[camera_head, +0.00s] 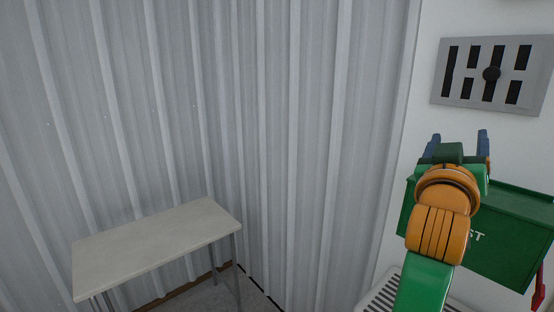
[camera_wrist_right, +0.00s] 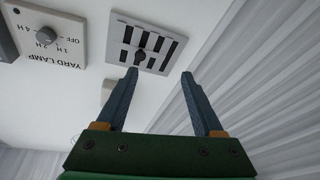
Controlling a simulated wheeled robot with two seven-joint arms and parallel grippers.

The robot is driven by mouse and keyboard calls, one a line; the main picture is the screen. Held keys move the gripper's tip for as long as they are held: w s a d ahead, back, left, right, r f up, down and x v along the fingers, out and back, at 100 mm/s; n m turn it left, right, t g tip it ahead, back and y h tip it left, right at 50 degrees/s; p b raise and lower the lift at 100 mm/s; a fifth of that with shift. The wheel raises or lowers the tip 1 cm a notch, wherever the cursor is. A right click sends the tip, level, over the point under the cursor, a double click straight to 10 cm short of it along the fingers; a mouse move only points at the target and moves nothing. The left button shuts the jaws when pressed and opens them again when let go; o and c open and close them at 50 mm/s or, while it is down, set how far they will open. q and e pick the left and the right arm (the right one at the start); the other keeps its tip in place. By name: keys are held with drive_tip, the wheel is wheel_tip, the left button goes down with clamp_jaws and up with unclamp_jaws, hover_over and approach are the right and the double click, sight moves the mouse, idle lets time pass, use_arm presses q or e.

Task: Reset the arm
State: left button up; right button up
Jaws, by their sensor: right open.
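My right arm, green and orange, reaches up at the right of the head view. My right gripper (camera_head: 457,146) is raised in front of the white wall, below a grey slotted panel and at the top edge of a green box. In the wrist view the right gripper (camera_wrist_right: 155,97) has its two blue fingers wide apart with nothing between them. The grey panel (camera_head: 460,75) has black slots and a dark knob; it also shows beyond the fingertips in the wrist view (camera_wrist_right: 122,45). My left gripper is not in view.
A green box (camera_head: 515,215) with partly hidden white lettering is behind my right arm. A pale table (camera_head: 150,245) stands at left, its top bare, by the corrugated wall (camera_head: 270,120). A yard lamp dial (camera_wrist_right: 47,36) is at the wrist view's upper left.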

drive_tip(key=s+a+f+n+g+y, duration=0.2)
drive_tip(key=f+y, duration=0.1)
drive_tip(key=f, duration=0.9)
drive_tip(key=s+a+f+n+g+y, duration=0.1)
drive_tip(key=a+f+g+y, duration=0.15)
drive_tip(key=f, duration=0.85)
drive_tip(key=s+a+f+n+g+y, duration=0.1)
drive_tip(key=s+f+n+y, duration=0.15)
drive_tip(key=f, duration=0.95)
drive_tip(key=s+a+f+g+y, duration=0.35)
drive_tip(key=s+f, duration=0.45)
drive_tip(key=s, duration=0.3)
drive_tip(key=s+a+f+g+y, duration=0.2)
drive_tip(key=s+a+f+g, duration=0.2)
drive_tip(key=s+f, duration=0.5)
wheel_tip(320, 180, down, 14)
drive_tip(key=s+n+g, duration=0.1)
drive_tip(key=s, duration=0.2)
drive_tip(key=s+d+f+g, duration=0.1)
drive_tip(key=s+d+f, duration=0.1)
drive_tip(key=s+f, duration=0.9)
drive_tip(key=shift+s+f, duration=0.25)
drive_tip(key=shift+s, duration=0.4)
